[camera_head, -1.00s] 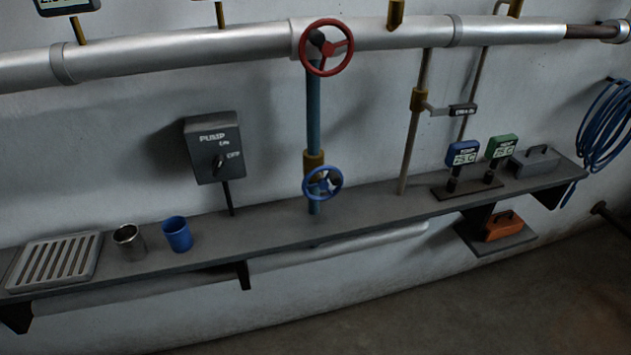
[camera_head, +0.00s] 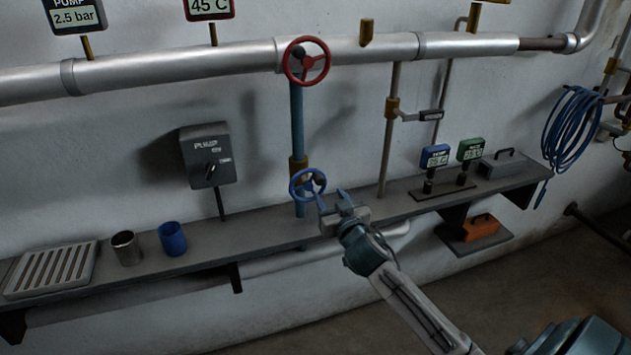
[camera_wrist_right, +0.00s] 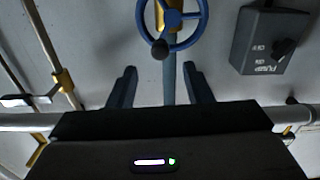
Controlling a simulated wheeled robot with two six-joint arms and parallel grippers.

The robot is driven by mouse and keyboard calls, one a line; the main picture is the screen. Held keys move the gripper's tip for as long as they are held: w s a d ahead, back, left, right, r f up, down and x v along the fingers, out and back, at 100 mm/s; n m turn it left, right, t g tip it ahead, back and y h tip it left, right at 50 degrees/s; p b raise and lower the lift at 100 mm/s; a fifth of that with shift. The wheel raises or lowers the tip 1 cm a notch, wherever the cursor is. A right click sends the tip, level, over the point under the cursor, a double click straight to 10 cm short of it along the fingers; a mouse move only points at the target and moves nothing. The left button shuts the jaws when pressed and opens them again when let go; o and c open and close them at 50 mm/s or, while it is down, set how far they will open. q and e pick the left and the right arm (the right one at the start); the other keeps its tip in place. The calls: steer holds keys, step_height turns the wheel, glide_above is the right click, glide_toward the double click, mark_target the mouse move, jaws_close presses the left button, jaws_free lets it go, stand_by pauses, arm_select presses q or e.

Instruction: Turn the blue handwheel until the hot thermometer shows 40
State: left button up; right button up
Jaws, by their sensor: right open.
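The blue handwheel (camera_head: 308,184) sits on a vertical blue pipe with a brass fitting, above the grey shelf. My right gripper (camera_head: 333,203) is open and empty, just right of and below the wheel. In the right wrist view, the handwheel (camera_wrist_right: 172,18) with its dark knob is beyond the two spread fingers (camera_wrist_right: 160,80), apart from them. A red-framed display (camera_head: 210,8) at the top reads 45 C; its upper edge is cut off. A blue-framed thermometer (camera_head: 435,156) on the shelf has a reading too small to be sure of. My left gripper is not in view.
A red handwheel (camera_head: 306,62) is above on the silver pipe. The pump switch box (camera_head: 207,157) is left of the blue wheel. The shelf (camera_head: 250,232) holds a metal cup (camera_head: 126,248), a blue cup (camera_head: 172,239) and a grate (camera_head: 52,270). A green-framed display (camera_head: 470,149) stands at right.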

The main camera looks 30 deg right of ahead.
mark_target(321, 182)
steer(key=p+x, duration=0.2)
steer(key=x, duration=0.5)
steer(key=shift+w+r, duration=0.1)
steer(key=shift+w, duration=0.15)
steer(key=shift+w+d, duration=0.15)
steer(key=shift+w, duration=0.45)
steer(key=c, duration=1)
steer(key=shift+a+r+n+p, duration=0.1)
steer(key=shift+a+n+p, duration=0.2)
steer(key=shift+n+p, duration=0.5)
steer(key=shift+w+a+n, duration=0.1)
steer(key=shift+a+n, duration=0.1)
steer(key=shift+n, duration=0.5)
